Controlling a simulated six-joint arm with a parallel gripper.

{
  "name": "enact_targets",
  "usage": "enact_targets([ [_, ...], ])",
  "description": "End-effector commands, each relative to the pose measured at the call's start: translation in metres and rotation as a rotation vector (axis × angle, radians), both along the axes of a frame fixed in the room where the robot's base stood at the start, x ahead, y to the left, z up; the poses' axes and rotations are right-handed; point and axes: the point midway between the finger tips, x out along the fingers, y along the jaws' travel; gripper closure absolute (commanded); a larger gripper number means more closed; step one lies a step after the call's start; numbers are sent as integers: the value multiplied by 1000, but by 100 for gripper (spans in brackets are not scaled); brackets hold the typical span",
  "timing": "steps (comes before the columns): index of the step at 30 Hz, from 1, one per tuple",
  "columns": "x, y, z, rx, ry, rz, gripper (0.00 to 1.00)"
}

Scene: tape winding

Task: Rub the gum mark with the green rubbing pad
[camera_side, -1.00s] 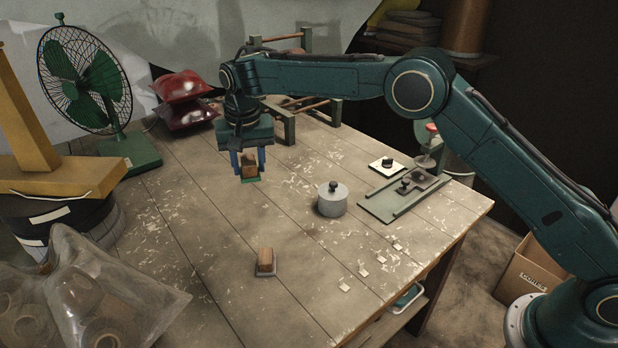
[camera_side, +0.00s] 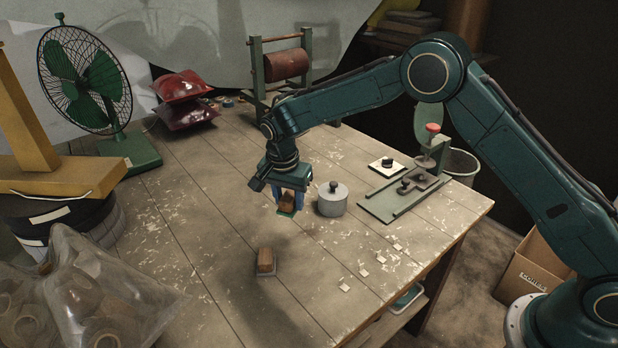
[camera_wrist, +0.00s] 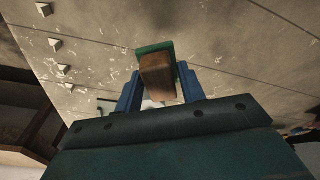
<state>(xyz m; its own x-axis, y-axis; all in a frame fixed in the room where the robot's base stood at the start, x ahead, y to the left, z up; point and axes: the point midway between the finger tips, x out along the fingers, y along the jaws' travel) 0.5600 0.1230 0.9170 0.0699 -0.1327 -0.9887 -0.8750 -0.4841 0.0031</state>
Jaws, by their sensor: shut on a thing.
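My gripper (camera_side: 289,203) is shut on a wooden block with a green pad under it, the green rubbing pad (camera_side: 286,213). It holds the pad above the table, just left of the grey lidded pot. In the wrist view the green rubbing pad (camera_wrist: 157,63) sits between the blue fingers, its green face away from the camera. I cannot pick out the gum mark among the pale scuffs on the table.
The grey pot (camera_side: 332,199) stands close to the right of my gripper. A green rail fixture (camera_side: 405,196) lies behind it to the right. Several small pale squares (camera_side: 364,273) lie near the front right edge. The left middle of the table is clear.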

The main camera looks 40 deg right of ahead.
Motion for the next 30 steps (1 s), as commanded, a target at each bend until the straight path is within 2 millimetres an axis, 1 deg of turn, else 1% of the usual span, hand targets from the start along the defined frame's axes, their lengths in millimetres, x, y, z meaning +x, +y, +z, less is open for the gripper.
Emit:
enact_targets([
  [1,-5,-5,-5,0,2,-37,79],
  [4,-13,-10,-14,1,0,-96,79],
  [9,-19,-15,-20,2,-3,-149,79],
  [16,-20,-15,-22,2,-3,-158,79],
  [20,-20,-15,-27,2,-2,-157,79],
  [30,-21,-15,-57,1,-1,-158,79],
])
